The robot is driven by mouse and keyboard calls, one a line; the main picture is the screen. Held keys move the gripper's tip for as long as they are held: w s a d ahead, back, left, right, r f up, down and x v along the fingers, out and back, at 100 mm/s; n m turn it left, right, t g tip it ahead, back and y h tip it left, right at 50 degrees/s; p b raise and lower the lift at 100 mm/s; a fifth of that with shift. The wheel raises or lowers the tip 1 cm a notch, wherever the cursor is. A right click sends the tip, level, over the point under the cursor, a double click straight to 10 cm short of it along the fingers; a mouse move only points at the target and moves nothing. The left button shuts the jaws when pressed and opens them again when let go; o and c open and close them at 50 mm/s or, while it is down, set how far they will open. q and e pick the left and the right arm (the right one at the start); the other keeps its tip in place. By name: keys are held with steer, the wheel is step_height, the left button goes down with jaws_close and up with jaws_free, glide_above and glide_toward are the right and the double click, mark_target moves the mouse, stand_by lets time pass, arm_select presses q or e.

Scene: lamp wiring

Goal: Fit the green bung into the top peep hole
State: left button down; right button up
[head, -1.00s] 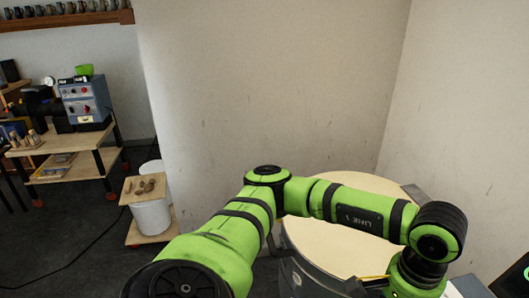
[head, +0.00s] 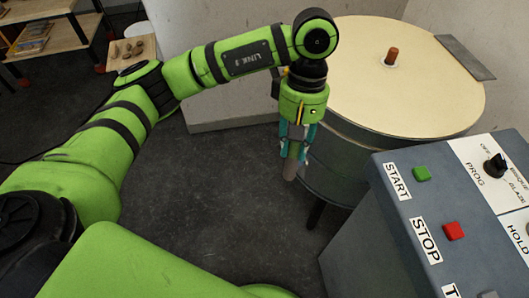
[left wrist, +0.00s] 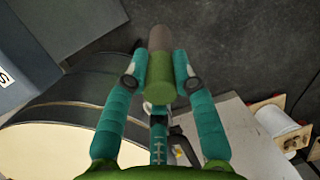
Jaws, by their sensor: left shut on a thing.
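My left gripper (head: 296,142) points down in front of the kiln (head: 340,165) and is shut on the green bung. I cannot make out the top peep hole; the kiln side is partly hidden by the gripper. My right gripper is not in view.
A reddish-brown plug (head: 391,56) stands in the kiln's pale round lid (head: 440,95). A grey control box (head: 400,235) with START and STOP buttons stands at the right front. A wooden board with small pieces (head: 132,49) is at the upper left. The floor between is clear.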

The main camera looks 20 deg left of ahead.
arm_select(q)
steer(key=w+d+f+n+t+h+b, duration=0.2)
steer(key=w+d+f+n+h+b, duration=0.1)
steer(key=f+n+h+b, duration=0.35)
steer(key=w+d+f+n+t+h+b, duration=0.1)
steer(key=w+d+f+n+h+b, duration=0.3)
steer(key=n+b, duration=0.45)
steer(key=w+a+f+n+t+y+b, duration=0.1)
steer(key=w+a+f+n+t+b, duration=0.2)
steer(key=a+f+n+t+b, duration=0.5)
steer(key=a+f+n+t, duration=0.4)
steer(key=a+t, duration=0.2)
steer(key=a, duration=0.2)
steer(key=shift+w+a+n+t+b, duration=0.2)
steer(key=shift+n+t+b, duration=0.2)
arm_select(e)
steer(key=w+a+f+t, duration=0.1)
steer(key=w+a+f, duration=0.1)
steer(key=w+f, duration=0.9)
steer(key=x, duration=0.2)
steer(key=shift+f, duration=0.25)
arm_select(q)
steer(key=shift+m, duration=0.4)
steer(key=shift+p+x, duration=0.6)
steer(key=shift+x, duration=1.4)
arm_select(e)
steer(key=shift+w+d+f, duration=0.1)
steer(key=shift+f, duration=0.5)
